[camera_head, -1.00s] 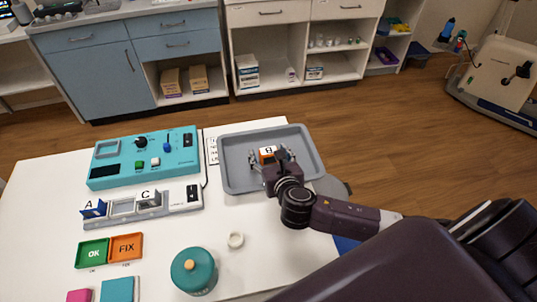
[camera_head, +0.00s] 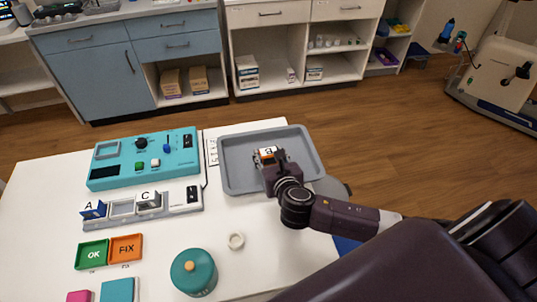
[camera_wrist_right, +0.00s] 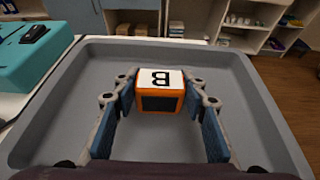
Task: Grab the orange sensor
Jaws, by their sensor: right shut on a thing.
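The orange sensor (camera_head: 266,153) is a small block with a white top marked B. It sits in the grey tray (camera_head: 238,180). In the right wrist view the sensor (camera_wrist_right: 160,98) shows a dark front panel and stands between my two fingers. My right gripper (camera_head: 268,158) is shut on it from both sides, and the wrist view shows the blue-padded fingers of this gripper (camera_wrist_right: 160,92) along its sides. The head view partly hides the sensor behind the gripper. My left gripper is not in view.
Left of the tray are a teal control box (camera_head: 145,158) and a slotted rack (camera_head: 122,218) with blocks A (camera_head: 93,209) and C (camera_head: 148,199).

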